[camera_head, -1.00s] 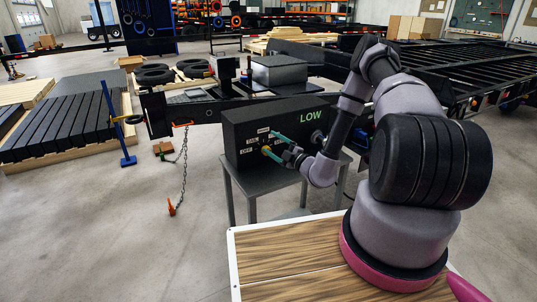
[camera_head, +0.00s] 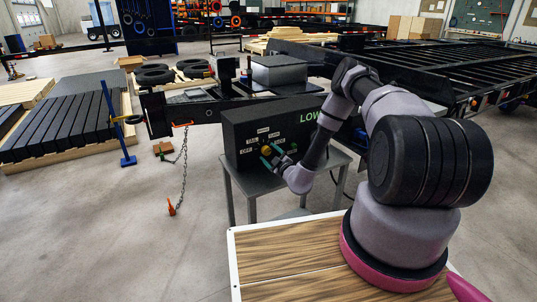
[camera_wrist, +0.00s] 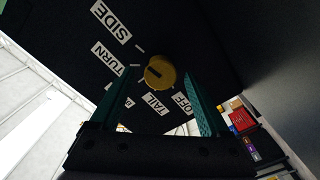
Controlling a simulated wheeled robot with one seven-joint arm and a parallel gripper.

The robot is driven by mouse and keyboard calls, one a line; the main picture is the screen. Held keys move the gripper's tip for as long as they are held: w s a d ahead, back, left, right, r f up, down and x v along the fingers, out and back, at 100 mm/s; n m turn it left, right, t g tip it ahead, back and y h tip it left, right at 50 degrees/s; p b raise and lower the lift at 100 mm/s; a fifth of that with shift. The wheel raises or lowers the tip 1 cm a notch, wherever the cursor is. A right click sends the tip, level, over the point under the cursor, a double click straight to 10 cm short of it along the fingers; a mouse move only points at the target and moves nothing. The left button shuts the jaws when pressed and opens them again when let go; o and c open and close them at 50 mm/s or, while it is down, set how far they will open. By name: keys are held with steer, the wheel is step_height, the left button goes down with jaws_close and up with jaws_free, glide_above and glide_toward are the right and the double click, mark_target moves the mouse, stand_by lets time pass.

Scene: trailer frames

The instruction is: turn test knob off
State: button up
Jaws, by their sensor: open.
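The yellow round knob (camera_head: 265,150) is on the front of the black test box (camera_head: 238,126). In the wrist view, the knob (camera_wrist: 159,73) has a dark slot on its face, with white labels SIDE, TURN, TAIL and OFF around it. Which label it points to is not clear. My gripper (camera_head: 273,155) is at the box front. In the wrist view, its two teal fingers (camera_wrist: 160,78) stand apart, one on each side of the knob. I cannot tell whether they touch it.
The box stands on a grey metal table (camera_head: 238,183). Green letters (camera_head: 308,117) on the box are partly covered by my arm. A black trailer tongue with a hanging chain (camera_head: 184,160) is at left. Bare concrete floor lies left of the table.

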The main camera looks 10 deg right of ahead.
steer(key=shift+w+a, duration=0.15)
steer(key=shift+w, duration=0.25)
jaws_close()
